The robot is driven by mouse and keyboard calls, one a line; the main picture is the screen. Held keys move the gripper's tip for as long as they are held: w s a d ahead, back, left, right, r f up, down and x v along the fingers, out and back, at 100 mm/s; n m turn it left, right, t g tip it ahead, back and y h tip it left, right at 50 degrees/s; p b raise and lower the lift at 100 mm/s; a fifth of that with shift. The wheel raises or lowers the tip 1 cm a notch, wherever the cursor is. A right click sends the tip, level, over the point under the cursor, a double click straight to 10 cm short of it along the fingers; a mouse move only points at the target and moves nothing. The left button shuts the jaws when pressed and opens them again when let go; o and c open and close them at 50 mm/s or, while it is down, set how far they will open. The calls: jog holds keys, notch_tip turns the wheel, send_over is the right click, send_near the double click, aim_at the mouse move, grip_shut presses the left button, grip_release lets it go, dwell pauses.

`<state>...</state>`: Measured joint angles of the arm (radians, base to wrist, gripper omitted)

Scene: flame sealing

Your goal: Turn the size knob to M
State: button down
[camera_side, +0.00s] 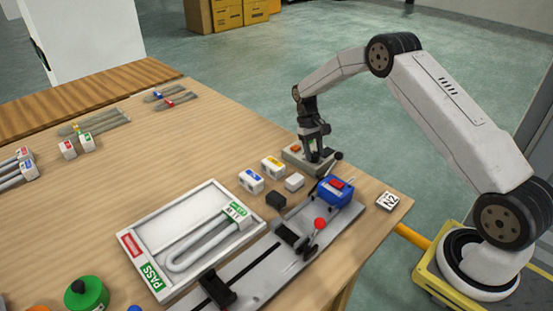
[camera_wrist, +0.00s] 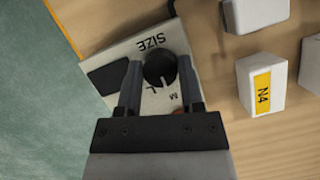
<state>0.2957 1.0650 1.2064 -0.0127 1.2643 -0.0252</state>
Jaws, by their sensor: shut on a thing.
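The size control box (camera_wrist: 118,50) is a pale box lettered SIZE, with L and M marks, in the wrist view. Its round black size knob (camera_wrist: 158,68) has a white pointer line that points down the picture, near the space between L and M; I cannot tell its exact setting. My gripper (camera_wrist: 159,62) has one finger on each side of the knob and is shut on it. In the side view the box (camera_side: 293,156) sits at the table's far right edge. My gripper (camera_side: 318,152) reaches down onto it and hides the knob.
White blocks, one marked N4 (camera_wrist: 262,85), stand close beside the box. A blue device (camera_side: 335,192) and a red-knobbed lever (camera_side: 320,223) are on the grey rail nearby. A white PASS tray (camera_side: 133,221) holds a bent tube.

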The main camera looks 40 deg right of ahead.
jog(key=shift+w, duration=0.1)
jog(key=shift+c, duration=1.2)
grip_release()
jog(key=v, duration=0.7)
jog(key=shift+r, duration=0.4)
jog(key=shift+a, duration=0.1)
jog(key=s+a+r+n+t, duration=0.1)
jog(key=s+a+t, duration=0.2)
jog(key=s+a, duration=0.4)
jog(key=s+a+r+n+t+h, duration=0.1)
jog(key=s+a+t, duration=0.3)
jog(key=s+a, duration=0.4)
jog(key=s+r+n, duration=0.1)
jog(key=s, duration=0.6)
jog(key=shift+s+a+r, duration=0.2)
jog(key=shift+s, duration=0.2)
